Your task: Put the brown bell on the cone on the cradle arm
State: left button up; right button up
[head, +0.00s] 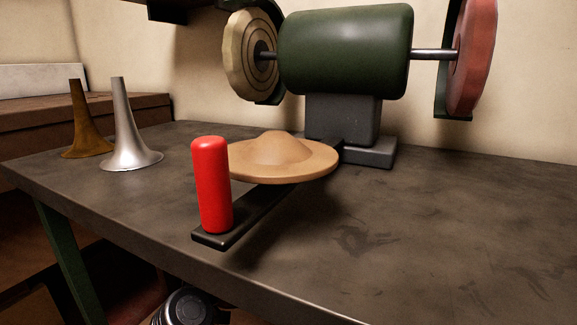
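The brown bell (86,125) stands upright, wide end down, at the left of the bench. A silver bell (126,130) stands close to its right, also wide end down, and partly overlaps it in the view. The cradle arm (262,210) is a dark flat bar reaching from the grinder toward the front edge, with a red upright handle (212,188) at its near end. A round tan wooden disc sits on the bar behind the handle, with a low rounded cone (277,147) in its middle. Nothing is on the cone. Neither gripper is in view.
A green bench grinder (345,52) stands at the back, with a pale wheel (243,50) on the left and a red wheel (474,55) on the right. The dark bench top (430,225) is clear at the right. A brown chest (120,108) stands behind the bells.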

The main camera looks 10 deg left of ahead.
aim_at(278, 151)
jog(key=z, duration=0.8)
jog(key=k, duration=0.75)
jog(key=z, duration=1.05)
jog(key=k, duration=1.2)
jog(key=u, duration=0.15)
